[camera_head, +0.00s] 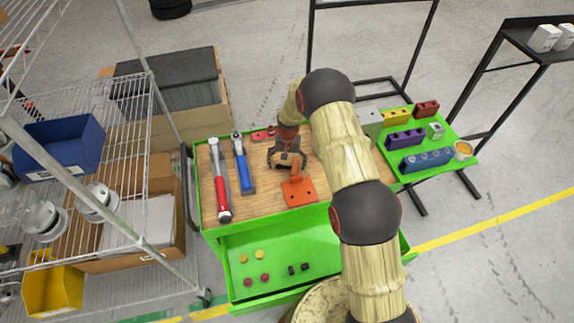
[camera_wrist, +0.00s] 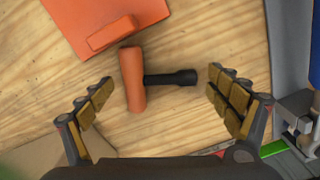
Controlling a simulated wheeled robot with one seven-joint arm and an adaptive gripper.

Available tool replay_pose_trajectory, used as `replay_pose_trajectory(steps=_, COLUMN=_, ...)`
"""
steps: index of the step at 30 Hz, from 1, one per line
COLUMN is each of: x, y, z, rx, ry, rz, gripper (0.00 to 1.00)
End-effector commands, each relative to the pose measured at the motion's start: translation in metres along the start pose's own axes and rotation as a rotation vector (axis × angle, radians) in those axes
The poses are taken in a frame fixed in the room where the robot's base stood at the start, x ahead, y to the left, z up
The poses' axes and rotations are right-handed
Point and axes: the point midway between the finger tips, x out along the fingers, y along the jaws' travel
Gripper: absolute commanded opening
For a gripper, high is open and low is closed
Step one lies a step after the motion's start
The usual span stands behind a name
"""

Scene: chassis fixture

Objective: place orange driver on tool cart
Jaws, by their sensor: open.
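The orange driver (camera_wrist: 133,80) lies on its side on the wooden top of the green tool cart (camera_head: 265,207). In the wrist view its thick orange handle is left of centre and its black shaft points right. My gripper (camera_wrist: 160,85) is open, with one finger on either side of the driver and nothing held. In the head view my gripper (camera_head: 287,160) is low over the cart top and hides much of that spot. An orange plate (camera_head: 299,192) with a raised block lies beside the driver; it also shows in the wrist view (camera_wrist: 85,20).
A red-handled tool (camera_head: 222,190) and a blue tool (camera_head: 242,165) lie left on the cart. Small round pieces lie on the lower green shelf (camera_head: 310,250). A green table (camera_head: 440,170) with coloured blocks stands right. A wire rack (camera_head: 140,120) stands left.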

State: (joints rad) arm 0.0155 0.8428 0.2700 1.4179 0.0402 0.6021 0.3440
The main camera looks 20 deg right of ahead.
Motion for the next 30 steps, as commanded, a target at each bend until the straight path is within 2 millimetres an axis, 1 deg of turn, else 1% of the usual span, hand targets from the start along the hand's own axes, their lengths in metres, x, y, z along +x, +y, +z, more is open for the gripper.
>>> replay_pose_trajectory(steps=2, x=-0.002, y=0.0, z=0.0, rx=0.0, ry=0.0, rz=0.0, gripper=0.9)
replay_pose_trajectory(steps=5, x=-0.009, y=-0.001, z=-0.001, rx=0.0, ry=0.002, rz=-0.001, gripper=0.9)
replay_pose_trajectory(steps=8, x=-0.024, y=-0.001, z=-0.001, rx=0.0, ry=0.003, rz=-0.001, gripper=0.9)
replay_pose_trajectory(steps=15, x=-0.075, y=0.0, z=-0.001, rx=0.0, ry=0.004, rz=-0.001, gripper=0.9)
replay_pose_trajectory(steps=18, x=-0.093, y=0.0, z=-0.001, rx=0.0, ry=0.003, rz=-0.001, gripper=0.9)
replay_pose_trajectory(steps=22, x=-0.111, y=0.0, z=0.0, rx=0.0, ry=0.001, rz=0.0, gripper=0.9)
replay_pose_trajectory(steps=27, x=-0.124, y=0.0, z=0.0, rx=-0.001, ry=0.003, rz=-0.001, gripper=0.9)
replay_pose_trajectory(steps=29, x=-0.135, y=0.0, z=0.001, rx=-0.006, ry=0.009, rz=-0.003, gripper=0.9)
replay_pose_trajectory(steps=30, x=-0.146, y=0.0, z=0.003, rx=-0.011, ry=0.016, rz=-0.005, gripper=0.9)
